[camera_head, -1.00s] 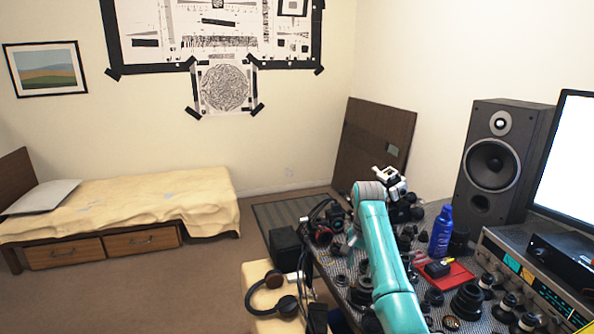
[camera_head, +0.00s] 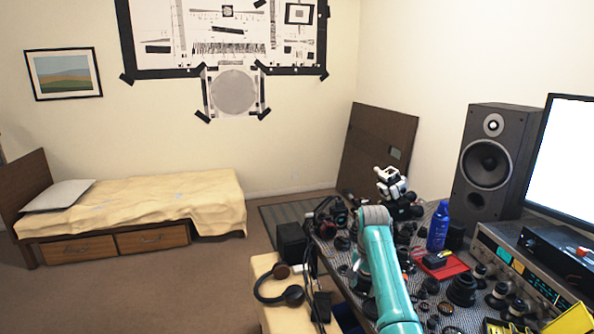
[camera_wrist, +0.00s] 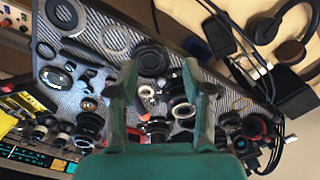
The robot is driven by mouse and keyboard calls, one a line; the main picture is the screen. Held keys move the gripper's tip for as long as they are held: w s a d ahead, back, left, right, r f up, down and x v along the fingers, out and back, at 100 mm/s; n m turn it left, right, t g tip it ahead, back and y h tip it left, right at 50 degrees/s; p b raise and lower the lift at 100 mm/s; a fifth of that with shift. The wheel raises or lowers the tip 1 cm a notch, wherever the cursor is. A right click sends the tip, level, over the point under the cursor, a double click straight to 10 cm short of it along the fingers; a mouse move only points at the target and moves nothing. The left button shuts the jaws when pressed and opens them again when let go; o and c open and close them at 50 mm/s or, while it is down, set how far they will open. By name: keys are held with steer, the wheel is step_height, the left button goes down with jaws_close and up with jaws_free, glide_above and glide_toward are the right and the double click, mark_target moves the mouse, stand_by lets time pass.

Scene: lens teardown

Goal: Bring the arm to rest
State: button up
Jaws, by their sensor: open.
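My teal arm (camera_head: 382,265) reaches over the cluttered desk in the head view. My gripper (camera_wrist: 162,84) shows in the wrist view with its two fingers apart and nothing between them. It hangs above the desk mat (camera_wrist: 100,62), over several lens parts. A ring-shaped lens part (camera_wrist: 183,110) shows between the fingers, lower down. In the head view the gripper's fingers are hidden behind the arm.
A blue bottle (camera_head: 438,228), a red tray (camera_head: 447,268) and several lenses (camera_head: 462,289) stand right of my arm. A speaker (camera_head: 490,160) and monitor (camera_head: 565,160) are further right. Headphones (camera_head: 280,285) lie on the left. The floor (camera_head: 150,290) by the bed is clear.

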steer(key=s+f+n+t, duration=0.15)
steer(key=s+f, duration=0.45)
steer(key=f, duration=0.6)
steer(key=s+f+t, duration=0.2)
steer(key=s+f, duration=0.3)
steer(key=f, duration=0.8)
steer(key=s+f+n+t, duration=0.15)
steer(key=s+f, duration=0.25)
steer(key=s, duration=0.6)
steer(key=s+f+n+t, duration=0.15)
steer(key=s+f, duration=0.35)
steer(key=s, duration=0.6)
steer(key=s+r+n+t, duration=0.15)
steer(key=s+r, duration=0.25)
steer(key=s, duration=0.6)
steer(key=s+r+t, duration=0.3)
steer(key=s+r, duration=0.2)
steer(key=s, duration=0.6)
steer(key=s+r+t, duration=0.1)
steer(key=s+r, duration=0.6)
steer(key=r, duration=0.4)
steer(key=s+r+n+t, duration=0.1)
steer(key=s+r+t, duration=0.1)
steer(key=s+r, duration=0.4)
step_height(320, 180, up, 5)
steer(key=shift+s+a+f, duration=0.1)
steer(key=shift+s+a, duration=0.3)
steer(key=shift+a, duration=0.05)
